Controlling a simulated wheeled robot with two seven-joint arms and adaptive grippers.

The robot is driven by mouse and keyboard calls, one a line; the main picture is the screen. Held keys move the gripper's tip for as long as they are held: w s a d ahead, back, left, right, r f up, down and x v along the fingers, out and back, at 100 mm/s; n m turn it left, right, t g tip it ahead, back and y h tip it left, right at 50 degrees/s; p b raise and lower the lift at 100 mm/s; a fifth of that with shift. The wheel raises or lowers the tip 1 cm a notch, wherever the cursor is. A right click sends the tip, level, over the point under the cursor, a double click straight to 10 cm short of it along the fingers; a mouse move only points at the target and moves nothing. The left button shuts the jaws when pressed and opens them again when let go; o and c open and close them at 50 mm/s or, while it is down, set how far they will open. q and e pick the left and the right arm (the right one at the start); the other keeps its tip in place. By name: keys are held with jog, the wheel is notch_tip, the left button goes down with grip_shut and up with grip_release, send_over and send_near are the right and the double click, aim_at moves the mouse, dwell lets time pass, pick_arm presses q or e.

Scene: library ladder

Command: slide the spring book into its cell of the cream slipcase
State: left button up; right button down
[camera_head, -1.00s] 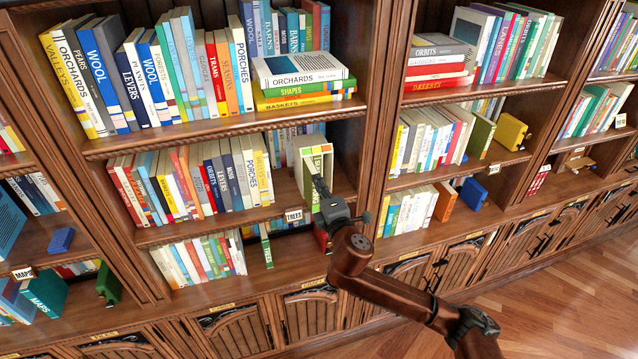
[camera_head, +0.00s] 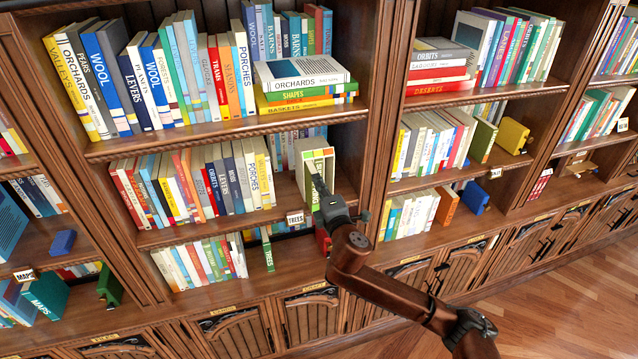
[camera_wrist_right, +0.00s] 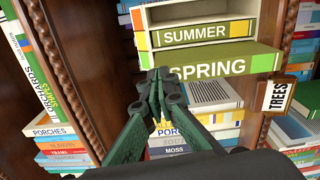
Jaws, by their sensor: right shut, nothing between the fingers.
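The cream slipcase (camera_head: 318,146) stands on the middle shelf at the right end of its bay. The right wrist view shows it close up, with its cream wall (camera_wrist_right: 205,11) at the top. The green spring book (camera_wrist_right: 224,65) is in its lower part beside the summer book (camera_wrist_right: 205,33). Its spine looks nearer to me than the summer spine, so it seems to stick out a little. My right gripper (camera_wrist_right: 162,82) is shut and empty, its tips at the left end of the spring spine; I cannot tell if they touch. In the head view the right gripper (camera_head: 319,184) partly hides the slipcase front. My left gripper is not in view.
A TREES label (camera_head: 295,218) sits on the shelf edge just left of my gripper. A row of books (camera_head: 195,180) stands left of the slipcase. A dark wooden upright (camera_head: 375,130) bounds the bay on the right. Stacked books (camera_head: 305,85) lie on the shelf above.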

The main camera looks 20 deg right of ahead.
aim_at(311, 166)
jog(key=shift+w+a, duration=0.1)
jog(key=shift+w, duration=3.35)
dwell(0.5)
